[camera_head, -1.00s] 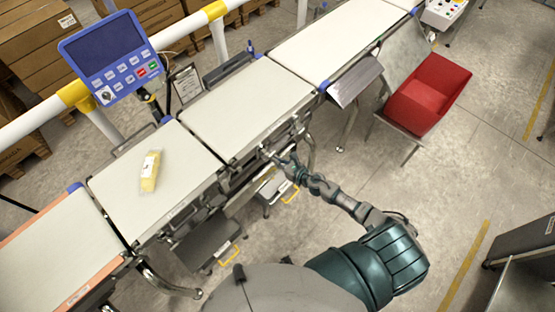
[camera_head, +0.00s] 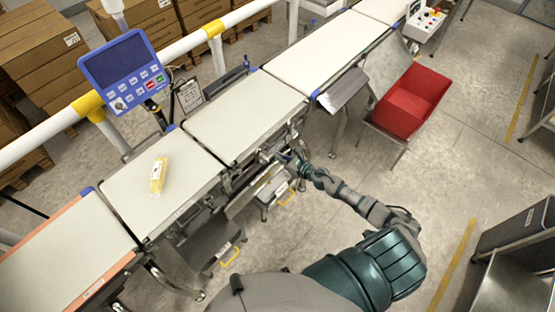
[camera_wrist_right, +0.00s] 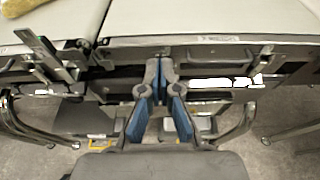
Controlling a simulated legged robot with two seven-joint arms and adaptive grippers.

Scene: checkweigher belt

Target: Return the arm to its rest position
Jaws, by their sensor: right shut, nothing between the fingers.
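My right arm reaches out from the bottom of the head view, and its gripper (camera_head: 274,156) is at the front edge of the conveyor, by the joint between two belt sections. In the right wrist view the gripper (camera_wrist_right: 159,72) has its fingertips together, with nothing between them, in front of the conveyor's side frame. My left gripper is not in view. A yellow packet with a white label (camera_head: 158,174) lies on the belt section (camera_head: 130,190) left of the gripper. Its edge also shows at the top left of the wrist view (camera_wrist_right: 20,7).
A blue control panel (camera_head: 122,70) stands behind the belt. A red bin (camera_head: 410,100) is at the right, beside a tilted metal chute (camera_head: 343,90). Bare floor (camera_head: 400,180) lies right of my arm. A metal table (camera_head: 515,275) stands at the lower right.

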